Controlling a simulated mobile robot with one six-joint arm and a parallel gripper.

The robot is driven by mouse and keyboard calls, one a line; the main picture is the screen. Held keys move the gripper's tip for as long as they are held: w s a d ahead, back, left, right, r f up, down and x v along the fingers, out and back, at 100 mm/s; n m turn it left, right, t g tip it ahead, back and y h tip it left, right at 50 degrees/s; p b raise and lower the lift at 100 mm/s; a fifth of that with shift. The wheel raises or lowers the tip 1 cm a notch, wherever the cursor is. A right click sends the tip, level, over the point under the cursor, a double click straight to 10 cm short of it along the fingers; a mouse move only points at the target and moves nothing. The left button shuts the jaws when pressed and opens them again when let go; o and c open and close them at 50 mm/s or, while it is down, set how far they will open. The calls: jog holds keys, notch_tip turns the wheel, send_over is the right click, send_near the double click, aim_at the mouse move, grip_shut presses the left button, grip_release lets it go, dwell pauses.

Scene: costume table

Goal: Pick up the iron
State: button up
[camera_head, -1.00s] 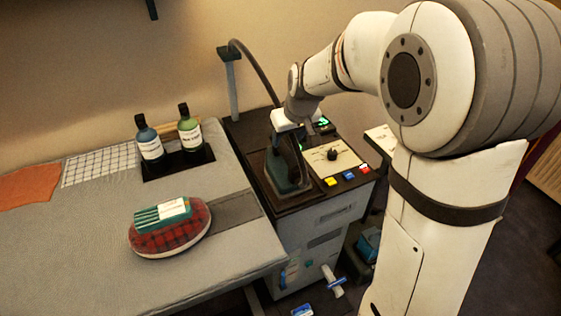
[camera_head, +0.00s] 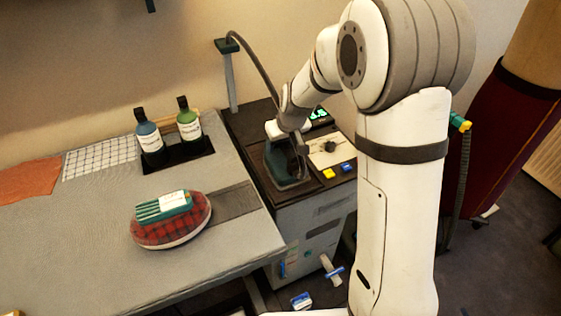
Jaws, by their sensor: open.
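The iron (camera_head: 283,168) is dark with a teal body. It stands on the dark top of the grey cabinet (camera_head: 308,226), to the right of the table. My gripper (camera_head: 290,142) is open and points down right at the iron, around or just above its upper part. The fingers are small and partly merge with the dark iron, so I cannot tell whether they touch it.
A grey hose on a post (camera_head: 232,80) arches behind my gripper. Control buttons (camera_head: 328,173) sit right of the iron. Two bottles (camera_head: 189,122) stand in a dark tray on the padded table (camera_head: 90,260). A plaid cushion (camera_head: 172,232) bears a teal striped pack (camera_head: 165,206).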

jog(key=shift+f+b, duration=0.25)
jog(key=shift+b, duration=0.2)
jog(key=shift+c, duration=0.2)
grip_shut()
dwell(0.6)
dwell(0.8)
jog(key=shift+r, duration=0.1)
